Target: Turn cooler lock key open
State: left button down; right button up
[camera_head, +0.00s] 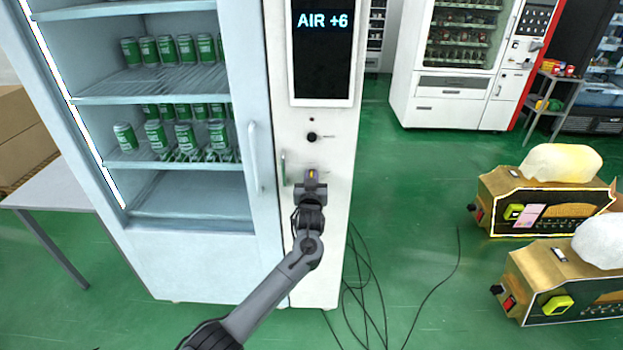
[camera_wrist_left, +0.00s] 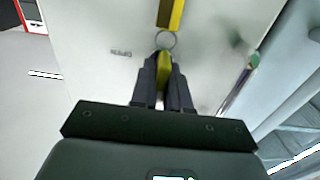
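The cooler lock key (camera_wrist_left: 163,72) is a yellow piece between the fingertips of my left gripper (camera_wrist_left: 163,90) in the left wrist view. The fingers lie close along both sides of it and appear shut on it. A metal ring (camera_wrist_left: 167,41) joins it to a yellow tag (camera_wrist_left: 170,14). In the head view, my left gripper (camera_head: 310,180) is at the white side panel (camera_head: 335,150) of the cooler, below a black round knob (camera_head: 312,137). The gripper hides the lock there. The key's turn angle cannot be told. My right gripper is not in view.
The glass-fronted cooler (camera_head: 190,270) holds green cans on shelves. A door handle (camera_head: 254,158) and a small green-grey handle (camera_head: 283,168) are just left of the gripper. A screen (camera_head: 322,50) reads "AIR +6". Cables (camera_head: 372,290) lie on the floor; gold machines (camera_head: 500,200) stand right.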

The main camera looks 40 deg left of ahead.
pick_arm(q)
jog(key=shift+r+m+p, duration=0.15)
jog(key=shift+m+p, duration=0.45)
jog(key=shift+p, duration=0.25)
jog(key=shift+w+d+m+p, duration=0.1)
jog(key=shift+m+p, duration=1.1)
jog(key=m+p, duration=0.3)
jog(key=m, duration=0.1)
jog(key=m+p, duration=0.1)
jog(key=m, duration=0.2)
jog(key=m+p, duration=0.1)
jog(key=m, duration=0.2)
jog(key=f+m+p, duration=0.1)
jog(key=m, duration=0.3)
jog(key=shift+w+d, duration=0.1)
jog(key=shift+d, duration=0.05)
jog(key=shift+m+p, duration=0.3)
